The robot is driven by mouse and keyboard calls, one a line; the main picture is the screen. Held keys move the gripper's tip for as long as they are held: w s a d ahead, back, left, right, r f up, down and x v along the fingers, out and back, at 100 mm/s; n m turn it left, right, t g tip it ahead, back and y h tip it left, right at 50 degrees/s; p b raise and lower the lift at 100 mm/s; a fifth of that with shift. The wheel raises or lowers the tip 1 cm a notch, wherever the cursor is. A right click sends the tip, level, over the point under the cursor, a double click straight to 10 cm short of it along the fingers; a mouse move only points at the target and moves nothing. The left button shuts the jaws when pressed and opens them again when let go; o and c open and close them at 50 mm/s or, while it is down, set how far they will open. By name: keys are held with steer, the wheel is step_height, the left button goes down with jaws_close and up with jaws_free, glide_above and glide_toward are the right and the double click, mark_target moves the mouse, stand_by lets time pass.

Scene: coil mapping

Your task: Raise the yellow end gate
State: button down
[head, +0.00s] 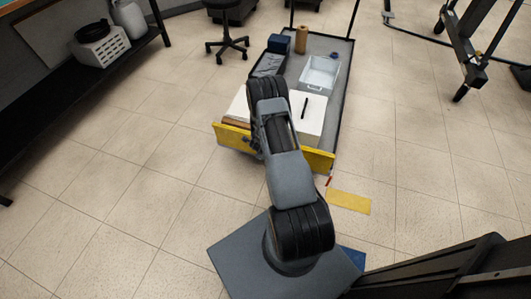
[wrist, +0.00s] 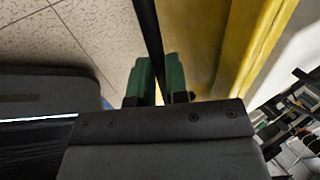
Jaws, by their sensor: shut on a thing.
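The yellow end gate (head: 318,160) spans the near end of the grey cart (head: 342,75) in the head view, with its middle hidden by my arm. In the wrist view the gate (wrist: 228,45) is a broad yellow panel close on the right. My gripper (wrist: 157,82) has green fingers shut on a dark bar (wrist: 148,25) that runs beside the gate's face. How the bar joins the gate is not clear. The gripper is mostly hidden behind my arm in the head view.
On the cart are a white sheet with a black stick (head: 305,108), a pale bin (head: 320,72), a dark tray (head: 268,65) and a brown cylinder (head: 301,40). A yellow patch (head: 348,202) lies on the floor.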

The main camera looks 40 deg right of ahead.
steer(key=shift+w+d+r, duration=0.3)
steer(key=shift+w+d, duration=0.05)
steer(key=shift+d, duration=0.05)
steer(key=c, duration=1.1)
jaws_free()
steer(key=shift+s, duration=0.1)
steer(key=shift+a, duration=0.15)
steer(key=p+v, duration=0.3)
steer(key=v, duration=1)
steer(key=shift+s+a+r, duration=0.1)
steer(key=shift+s+r, duration=0.1)
